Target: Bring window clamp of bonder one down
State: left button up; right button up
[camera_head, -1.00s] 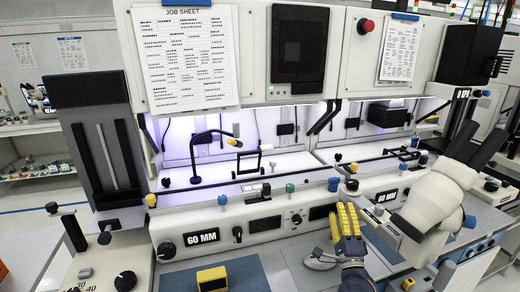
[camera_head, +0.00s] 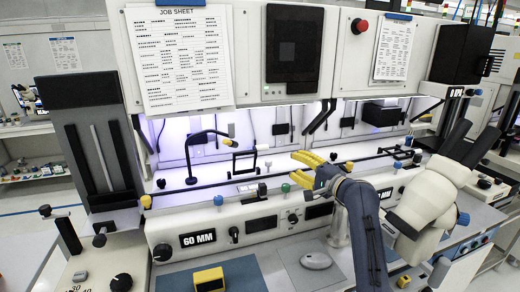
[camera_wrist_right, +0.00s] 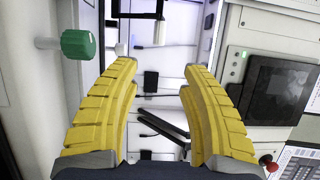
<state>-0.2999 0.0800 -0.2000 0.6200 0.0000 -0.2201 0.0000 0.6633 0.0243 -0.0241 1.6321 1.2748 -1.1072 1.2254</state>
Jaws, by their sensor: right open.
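Bonder one appears to be the left machine, with a "60 MM" label (camera_head: 198,238) on its front. A small black upright frame (camera_head: 234,166) stands over its lit work area; it may be the window clamp, but I cannot be sure. A green knob (camera_head: 286,187) sits on the front ledge; a green knob on a pale stem (camera_wrist_right: 78,44) shows at the left in the right wrist view. My right gripper (camera_head: 300,168) is open and empty above the ledge, right of the frame. Its yellow fingers (camera_wrist_right: 158,68) are spread, with nothing between them. My left gripper is not in view.
A black arm (camera_head: 190,165) stands left of the frame. A white microscope-like head (camera_head: 428,200) is close to my right arm. A grey mouse (camera_head: 316,261) and a yellow block (camera_head: 209,279) lie on the front surface. A job sheet (camera_head: 180,58) hangs above.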

aim_at(265, 149)
jog(key=x, duration=1.7)
jog(key=shift+a+f, duration=0.1)
jog(key=shift+a, duration=0.25)
grip_shut()
dwell(0.3)
